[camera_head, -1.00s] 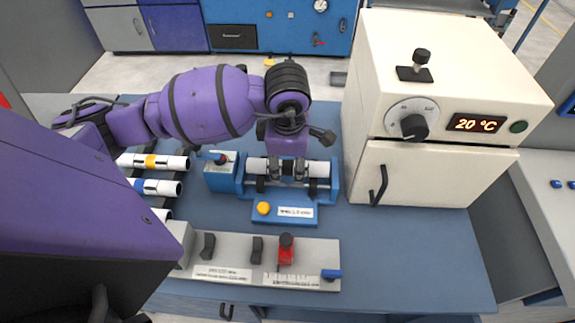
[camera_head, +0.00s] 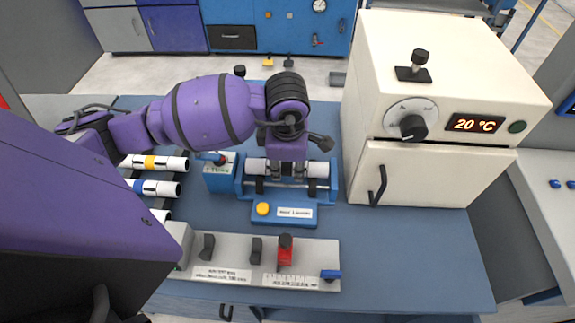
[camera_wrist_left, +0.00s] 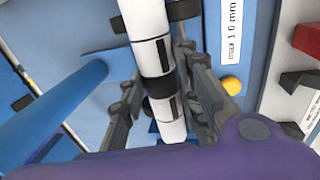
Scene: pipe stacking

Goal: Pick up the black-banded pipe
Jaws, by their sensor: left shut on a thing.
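The black-banded pipe (camera_wrist_left: 146,22) is white, and its black band (camera_wrist_left: 157,88) shows between the fingers in the left wrist view. In the head view the pipe (camera_head: 318,170) lies level across the blue fixture (camera_head: 243,182), between its end uprights. My left gripper (camera_head: 285,172) points down over the pipe's middle. In the left wrist view its fingers (camera_wrist_left: 157,105) are shut on the pipe, one on each side of the band. The fingers hide the band in the head view. I cannot tell whether the pipe still touches its supports. My right gripper is not in view.
A yellow-banded pipe (camera_head: 170,164) and a blue-banded pipe (camera_head: 165,189) lie to the left. A grey panel (camera_head: 235,250) with black holders and a red clamp (camera_head: 285,252) stands in front. A cream oven (camera_head: 440,125) stands at right. Blue table at front right is free.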

